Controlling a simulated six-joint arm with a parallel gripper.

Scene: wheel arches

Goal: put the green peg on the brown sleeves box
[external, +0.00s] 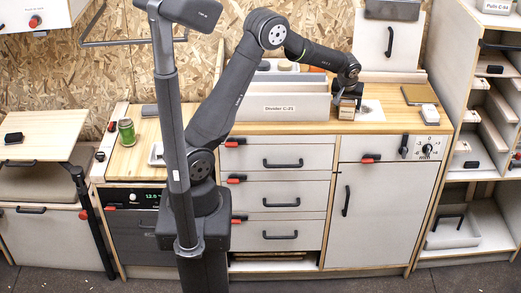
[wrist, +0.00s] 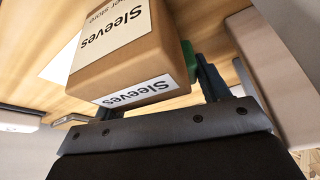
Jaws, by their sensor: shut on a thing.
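The brown sleeves box (wrist: 165,50) looms large in the wrist view, with white "Sleeves" labels on two faces. It also shows as a small brown block (external: 347,112) on the worktop in the external view. A small part of the green peg (wrist: 188,60) shows just beyond the box's right edge, against a dark finger; the rest is hidden behind the box. My gripper (external: 348,92) is low over the worktop, right beside or above the box, and is shut on the green peg. One finger is mostly hidden by the box. I cannot tell whether the peg touches the box.
The white Divider C-21 bin (external: 282,108) stands close left of my gripper. A white sheet (external: 372,114) lies to the right on the wooden worktop (external: 300,127). A brown pad (external: 417,94) and a pale block (external: 422,114) lie farther right. A green can (external: 127,132) stands far left.

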